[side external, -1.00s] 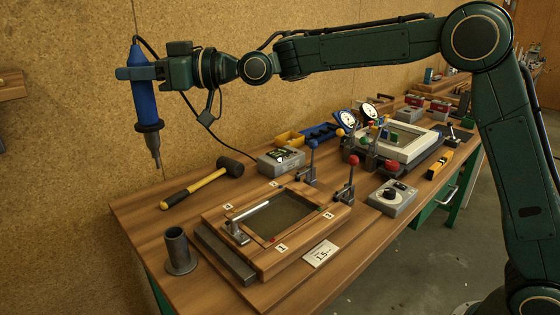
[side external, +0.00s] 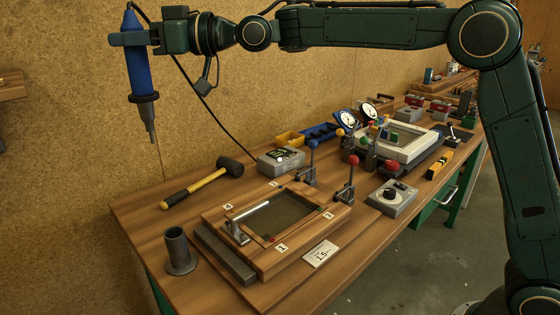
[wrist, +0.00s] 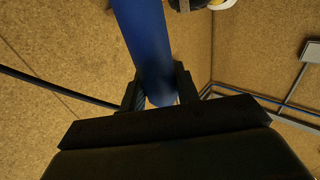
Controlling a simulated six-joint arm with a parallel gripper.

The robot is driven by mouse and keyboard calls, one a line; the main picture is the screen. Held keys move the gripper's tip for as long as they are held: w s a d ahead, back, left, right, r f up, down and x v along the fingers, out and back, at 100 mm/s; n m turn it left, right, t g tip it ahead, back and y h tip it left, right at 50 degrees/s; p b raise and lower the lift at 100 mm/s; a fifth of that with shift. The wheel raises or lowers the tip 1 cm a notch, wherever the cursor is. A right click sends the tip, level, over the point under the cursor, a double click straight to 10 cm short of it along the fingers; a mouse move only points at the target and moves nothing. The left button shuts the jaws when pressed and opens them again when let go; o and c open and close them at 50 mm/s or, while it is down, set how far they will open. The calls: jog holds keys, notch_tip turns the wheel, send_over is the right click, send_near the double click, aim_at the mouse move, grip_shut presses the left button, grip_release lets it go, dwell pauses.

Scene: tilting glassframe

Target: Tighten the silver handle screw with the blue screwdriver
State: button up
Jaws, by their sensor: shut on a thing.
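My gripper (side external: 130,39) is shut on the blue screwdriver (side external: 138,70) near its upper end. The screwdriver hangs nearly upright, tip down, high above the left end of the bench. In the wrist view the blue body (wrist: 148,45) sits between the two jaws. A silver handle (side external: 238,233) stands at the left side of the wooden frame (side external: 300,258) on the bench, well below and to the right of the tool tip. The handle's screw is too small to make out.
An empty grey cylindrical holder (side external: 179,252) stands at the bench's left front. A mallet (side external: 205,182) lies behind the frame. Clamps with a blue knob (side external: 312,143) and a red knob (side external: 352,160) rise at the frame's right. A cork wall (side external: 60,150) is close behind.

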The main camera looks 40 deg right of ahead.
jog(key=shift+r, duration=0.45)
jog(key=shift+f, duration=0.1)
jog(key=shift+d+f+m+t+h, duration=0.3)
jog(key=shift+f+h, duration=0.1)
jog(key=shift+f, duration=0.25)
jog(key=s+d+f+m+t+h, duration=0.2)
jog(key=s+d+f+h, duration=0.1)
jog(key=d+f, duration=0.3)
jog(key=s+d+f+m+t+h, duration=0.2)
jog(key=s+d+f+m+h, duration=0.1)
jog(key=f, duration=0.8)
jog(key=shift+s+d+h, duration=0.7)
jog(key=shift+s+d, duration=0.65)
jog(key=shift+s, duration=0.15)
jog(key=shift+f, duration=0.2)
